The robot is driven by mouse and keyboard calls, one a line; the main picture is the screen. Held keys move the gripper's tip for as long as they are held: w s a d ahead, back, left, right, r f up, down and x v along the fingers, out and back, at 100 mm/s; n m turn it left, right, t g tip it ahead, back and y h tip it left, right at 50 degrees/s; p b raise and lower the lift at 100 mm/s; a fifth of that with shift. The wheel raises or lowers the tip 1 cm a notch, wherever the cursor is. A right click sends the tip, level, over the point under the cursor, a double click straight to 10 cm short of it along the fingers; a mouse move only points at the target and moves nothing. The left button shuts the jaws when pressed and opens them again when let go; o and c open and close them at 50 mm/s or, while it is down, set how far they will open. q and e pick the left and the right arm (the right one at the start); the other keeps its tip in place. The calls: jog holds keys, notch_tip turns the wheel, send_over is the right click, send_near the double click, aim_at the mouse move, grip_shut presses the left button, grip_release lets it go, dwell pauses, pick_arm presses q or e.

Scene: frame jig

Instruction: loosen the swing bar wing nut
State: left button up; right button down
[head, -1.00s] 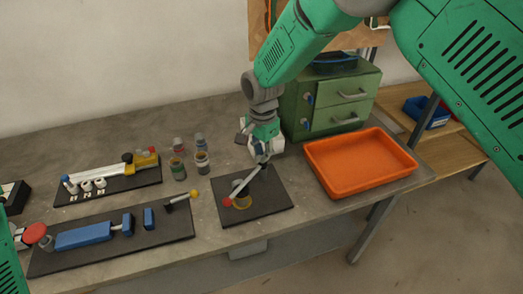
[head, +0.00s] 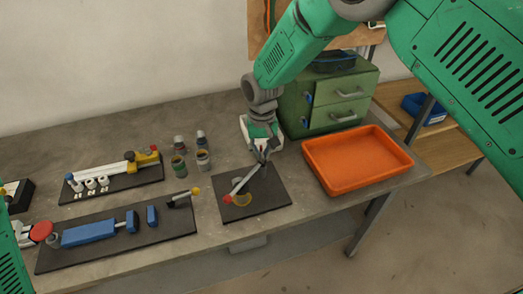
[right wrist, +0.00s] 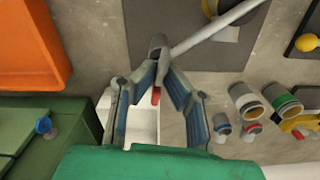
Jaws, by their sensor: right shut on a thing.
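The swing bar (head: 244,182) is a thin grey rod with a red tip, over a dark square plate on the bench. It also crosses the top of the right wrist view (right wrist: 212,28). My right gripper (head: 262,157) is at the bar's far end, above the plate's back edge. In the right wrist view its fingertips (right wrist: 160,86) close on a small red piece (right wrist: 156,96), apparently the wing nut, beside a grey post (right wrist: 158,46) at the bar's end. The fingers partly hide the nut. Only a green part of my left arm shows at the left edge.
An orange tray (head: 318,173) lies right of the plate, with a green drawer cabinet (head: 330,105) behind. Several small jars (head: 203,160) stand to the left. Farther left are two dark boards (head: 100,245) with blue and yellow fixtures.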

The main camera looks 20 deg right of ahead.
jog(key=n, duration=0.5)
jog(key=shift+w+r+n, duration=0.25)
jog(key=shift+w+n, duration=0.05)
jog(key=shift+w, duration=0.05)
jog(key=n+p, duration=0.1)
jog(key=n, duration=0.9)
jog(key=shift+n, duration=2.5)
jog(key=c, duration=1.7)
grip_release()
jog(key=shift+f, duration=0.2)
jog(key=shift+s, duration=0.1)
